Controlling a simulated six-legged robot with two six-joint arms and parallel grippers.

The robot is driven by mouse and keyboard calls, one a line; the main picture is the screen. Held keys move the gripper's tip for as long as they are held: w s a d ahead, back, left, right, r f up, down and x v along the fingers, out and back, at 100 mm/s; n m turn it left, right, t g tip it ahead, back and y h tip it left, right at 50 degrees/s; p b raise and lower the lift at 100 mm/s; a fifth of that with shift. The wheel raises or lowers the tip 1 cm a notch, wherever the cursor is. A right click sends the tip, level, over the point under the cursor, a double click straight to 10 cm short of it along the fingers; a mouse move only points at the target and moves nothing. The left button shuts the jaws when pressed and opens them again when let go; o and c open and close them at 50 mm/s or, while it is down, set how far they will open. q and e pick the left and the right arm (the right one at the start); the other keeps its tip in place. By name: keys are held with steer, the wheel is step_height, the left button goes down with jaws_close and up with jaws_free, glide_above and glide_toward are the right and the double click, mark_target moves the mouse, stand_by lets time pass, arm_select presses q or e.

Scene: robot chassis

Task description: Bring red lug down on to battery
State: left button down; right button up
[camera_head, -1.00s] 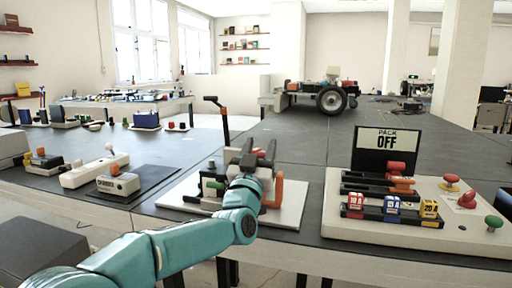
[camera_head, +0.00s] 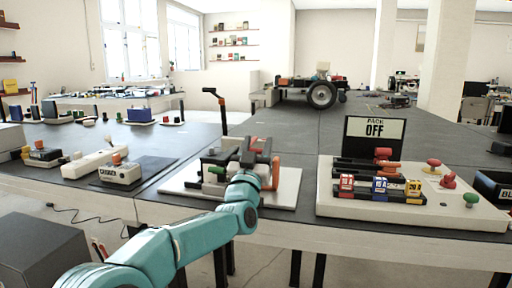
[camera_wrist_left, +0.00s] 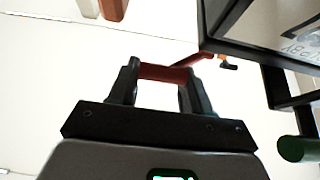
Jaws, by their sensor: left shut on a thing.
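My left gripper (camera_head: 259,148) is over the white board (camera_head: 287,200) in the middle of the bench. In the left wrist view its two dark fingers (camera_wrist_left: 160,85) are shut on a red bar-shaped piece, which I take to be the red lug (camera_wrist_left: 165,73). The lug also shows as a small red patch in the head view (camera_head: 262,142). A dark-framed block with a printed label (camera_wrist_left: 290,35) shows at the upper right of the wrist view; it may be the battery. The gripper and arm hide part of the board's fittings, so I cannot tell whether the lug touches anything. My right gripper is not in view.
A grey charger (camera_head: 120,174) sits left.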

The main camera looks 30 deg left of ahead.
arm_select(q)
steer(key=c, duration=0.6)
jaws_free()
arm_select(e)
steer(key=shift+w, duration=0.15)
arm_select(q)
steer(key=shift+o, duration=0.2)
steer(key=shift+s+f, duration=0.1)
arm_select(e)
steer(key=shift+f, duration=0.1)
